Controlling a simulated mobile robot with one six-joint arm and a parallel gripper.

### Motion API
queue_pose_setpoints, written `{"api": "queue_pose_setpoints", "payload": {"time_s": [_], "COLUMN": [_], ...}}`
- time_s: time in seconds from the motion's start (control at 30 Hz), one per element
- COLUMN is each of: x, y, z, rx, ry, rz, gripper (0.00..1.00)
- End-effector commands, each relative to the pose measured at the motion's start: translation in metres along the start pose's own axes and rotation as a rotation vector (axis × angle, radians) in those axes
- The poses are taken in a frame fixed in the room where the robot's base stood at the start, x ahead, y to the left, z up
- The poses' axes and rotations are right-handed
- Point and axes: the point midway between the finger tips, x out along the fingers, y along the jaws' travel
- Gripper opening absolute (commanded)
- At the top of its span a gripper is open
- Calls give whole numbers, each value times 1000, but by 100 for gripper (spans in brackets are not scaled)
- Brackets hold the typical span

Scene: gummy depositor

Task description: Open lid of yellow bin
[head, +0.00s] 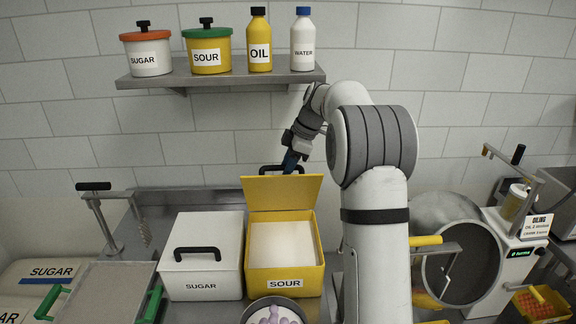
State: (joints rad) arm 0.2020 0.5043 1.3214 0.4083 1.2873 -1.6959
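The yellow bin (250,283) labelled SOUR stands on the counter, filled with white powder. Its yellow lid (283,192) is raised at the back, tilted up, so the inside shows. The lid's black handle (268,169) shows behind the lid's upper edge. My gripper (290,163), with dark blue fingers, is at this handle and overlaps it in the view. The fingers are small and partly hidden, so I cannot tell whether they are shut on the handle or apart from it.
A white SUGAR bin (203,271) with its lid closed stands directly left of the yellow bin. A bowl (252,310) is in front. A shelf (222,78) with pots and bottles hangs above. A round drum machine (458,255) stands to the right of my arm.

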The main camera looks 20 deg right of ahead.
Motion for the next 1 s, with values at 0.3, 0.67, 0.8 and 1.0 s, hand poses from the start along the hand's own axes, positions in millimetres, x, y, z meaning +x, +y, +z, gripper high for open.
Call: {"api": "queue_pose_setpoints", "payload": {"time_s": [0.3,0.67,0.8,1.0], "x": [-11,-51,-63,-74], "y": [0,-10,-14,-17], "z": [-1,54,80,103], "rx": [-2,2,1,-1], "ry": [1,0,0,1], "rz": [3,6,4,3], "gripper": [37,37,37,37]}}
